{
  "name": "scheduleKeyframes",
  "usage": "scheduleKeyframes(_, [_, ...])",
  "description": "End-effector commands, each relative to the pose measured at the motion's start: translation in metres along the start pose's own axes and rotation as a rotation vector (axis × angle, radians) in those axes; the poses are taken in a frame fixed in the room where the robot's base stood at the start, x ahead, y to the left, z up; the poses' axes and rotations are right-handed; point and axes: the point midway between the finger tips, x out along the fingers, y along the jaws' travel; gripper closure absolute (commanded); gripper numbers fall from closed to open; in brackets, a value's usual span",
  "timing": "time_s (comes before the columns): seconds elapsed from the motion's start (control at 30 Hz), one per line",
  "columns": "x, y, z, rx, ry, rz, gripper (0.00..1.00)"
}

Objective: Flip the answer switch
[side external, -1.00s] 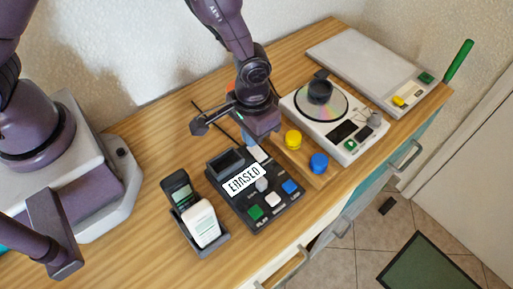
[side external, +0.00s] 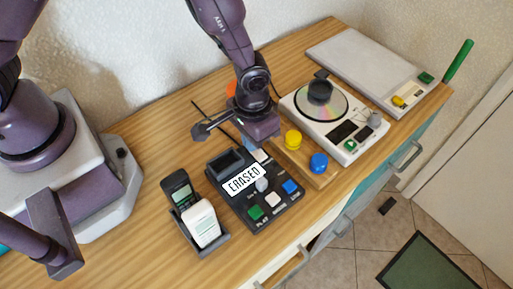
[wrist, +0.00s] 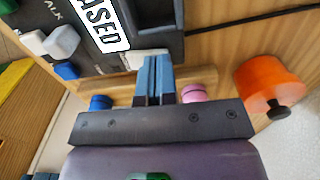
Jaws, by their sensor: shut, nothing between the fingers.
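The black answering machine (side external: 240,209) lies on the wooden top, with a white label reading "ERASED" (side external: 244,178) and green, white, blue and grey buttons. Part of the machine (wrist: 165,22) shows at the top of the wrist view. A small white piece (side external: 259,155) is at its upper right edge, close to my gripper; I cannot tell whether it is the answer switch. My gripper (wrist: 155,63) is shut and empty, its blue-grey fingertips at or just over that edge. Contact cannot be told. In the side view my wrist hides most of the fingers.
A wooden block with yellow (side external: 293,138) and blue (side external: 318,162) knobs is to the right, before a disc player (side external: 344,142). An orange knob (wrist: 268,82) and a black cable (wrist: 250,18) are near my gripper.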

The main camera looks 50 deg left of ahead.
Motion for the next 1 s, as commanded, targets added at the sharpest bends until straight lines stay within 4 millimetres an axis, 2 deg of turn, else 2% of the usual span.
scheduleKeyframes(0.43, [0.003,0.000,0.000,0.000,0.001,0.001,1.00])
scheduleKeyframes(1.0, [-0.042,0.000,0.000,0.000,0.002,0.001,1.00])
